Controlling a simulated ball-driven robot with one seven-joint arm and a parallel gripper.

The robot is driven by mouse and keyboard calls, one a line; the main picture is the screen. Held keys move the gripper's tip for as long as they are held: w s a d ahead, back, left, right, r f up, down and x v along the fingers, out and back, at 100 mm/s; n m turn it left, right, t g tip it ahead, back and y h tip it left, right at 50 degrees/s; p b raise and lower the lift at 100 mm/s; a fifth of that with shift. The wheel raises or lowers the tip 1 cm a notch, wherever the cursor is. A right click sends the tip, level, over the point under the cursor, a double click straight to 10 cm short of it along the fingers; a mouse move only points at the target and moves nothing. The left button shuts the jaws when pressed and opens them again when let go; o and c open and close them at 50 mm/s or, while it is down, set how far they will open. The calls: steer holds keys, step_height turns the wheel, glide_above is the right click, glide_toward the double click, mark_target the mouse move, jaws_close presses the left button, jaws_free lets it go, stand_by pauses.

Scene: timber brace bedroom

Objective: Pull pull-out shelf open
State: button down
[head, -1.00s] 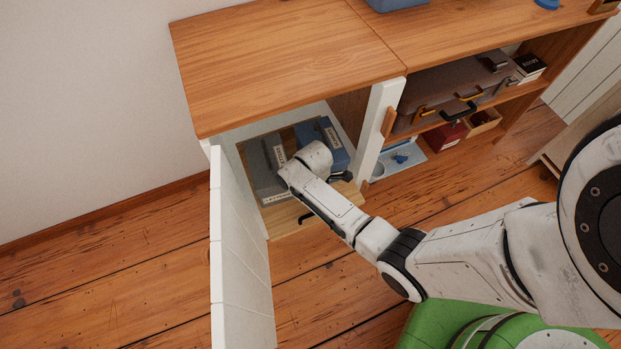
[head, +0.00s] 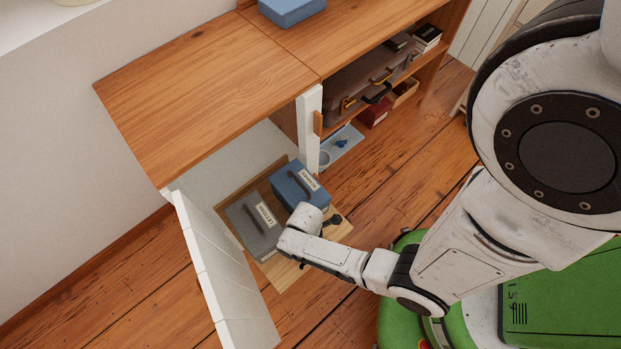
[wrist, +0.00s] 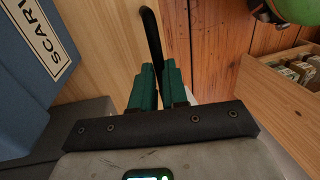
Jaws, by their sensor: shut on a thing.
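The pull-out shelf (head: 287,277) is a light wood board low in the cabinet, standing out past the cabinet front. It bears a grey box (head: 254,226) and a blue box (head: 300,187), both with labels. In the wrist view, the shelf (wrist: 95,65) lies beside the black bar handle (wrist: 152,35). My gripper (wrist: 155,85) has its green fingers shut on this handle. In the head view my wrist covers the fingers and most of the handle. The blue box (wrist: 35,50) fills the left of the wrist view.
A white door (head: 220,275) stands open left of the shelf. The wooden cabinet top (head: 205,90) is overhead. A wooden drawer with small items (wrist: 285,90) shows in the wrist view. Plank floor (head: 120,290) lies in front.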

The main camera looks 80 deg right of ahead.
steer(key=shift+a, duration=0.1)
steer(key=c, duration=1.1)
jaws_free()
steer(key=shift+c, duration=0.2)
step_height(320, 180, up, 10)
steer(key=w+d+p, duration=0.1)
steer(key=p, duration=0.2)
steer(key=shift+w+r, duration=0.25)
steer(key=shift+w, duration=0.1)
steer(key=shift+d+r, duration=0.1)
